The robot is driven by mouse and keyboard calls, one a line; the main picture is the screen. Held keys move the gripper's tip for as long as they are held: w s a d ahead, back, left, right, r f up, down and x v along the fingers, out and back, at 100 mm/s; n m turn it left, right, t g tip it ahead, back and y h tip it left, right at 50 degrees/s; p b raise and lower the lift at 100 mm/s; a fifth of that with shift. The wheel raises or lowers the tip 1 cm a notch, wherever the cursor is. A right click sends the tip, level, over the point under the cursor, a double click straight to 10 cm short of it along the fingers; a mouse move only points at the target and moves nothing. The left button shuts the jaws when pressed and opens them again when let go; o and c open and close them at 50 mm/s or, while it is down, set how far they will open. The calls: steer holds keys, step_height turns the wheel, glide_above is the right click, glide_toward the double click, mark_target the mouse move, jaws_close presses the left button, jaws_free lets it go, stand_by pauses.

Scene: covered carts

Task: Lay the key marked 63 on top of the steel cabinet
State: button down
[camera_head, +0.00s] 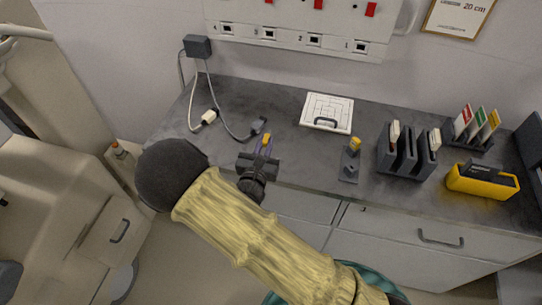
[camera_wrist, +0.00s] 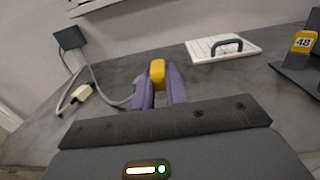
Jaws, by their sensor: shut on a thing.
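My gripper (camera_head: 262,152) is over the grey counter, its purple fingers shut on a small yellow-headed key (camera_wrist: 157,70). In the wrist view the yellow head sits between the fingertips (camera_wrist: 159,84); no number on it is readable. In the head view the key (camera_head: 266,138) is a small yellow spot at the fingertips. Another yellow key, marked 48 (camera_wrist: 303,42), stands in a dark holder to the right; it also shows in the head view (camera_head: 355,144). A pale cabinet (camera_head: 118,215) with a handle stands at lower left; I cannot tell whether it is the steel cabinet.
The grey counter (camera_head: 290,155) holds a white board with a handle (camera_head: 328,112), cables with a white plug (camera_head: 205,120), a dark slotted rack (camera_head: 405,160) and a yellow box (camera_head: 482,182). A wall panel with numbered sockets (camera_head: 300,38) is behind. Drawers (camera_head: 400,228) are below.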

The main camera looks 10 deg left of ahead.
step_height(320, 180, down, 3)
steer(key=shift+a, duration=0.15)
steer(key=shift+w, duration=0.1)
steer(key=shift+w, duration=0.1)
steer(key=shift+a+f, duration=0.1)
steer(key=shift+f, duration=0.1)
step_height(320, 180, down, 3)
steer(key=shift+f, duration=0.1)
steer(key=shift+d+f, duration=0.3)
steer(key=shift+s+a, duration=0.1)
steer(key=shift+s, duration=0.1)
steer(key=shift+a+f, duration=0.1)
steer(key=shift+f, duration=0.3)
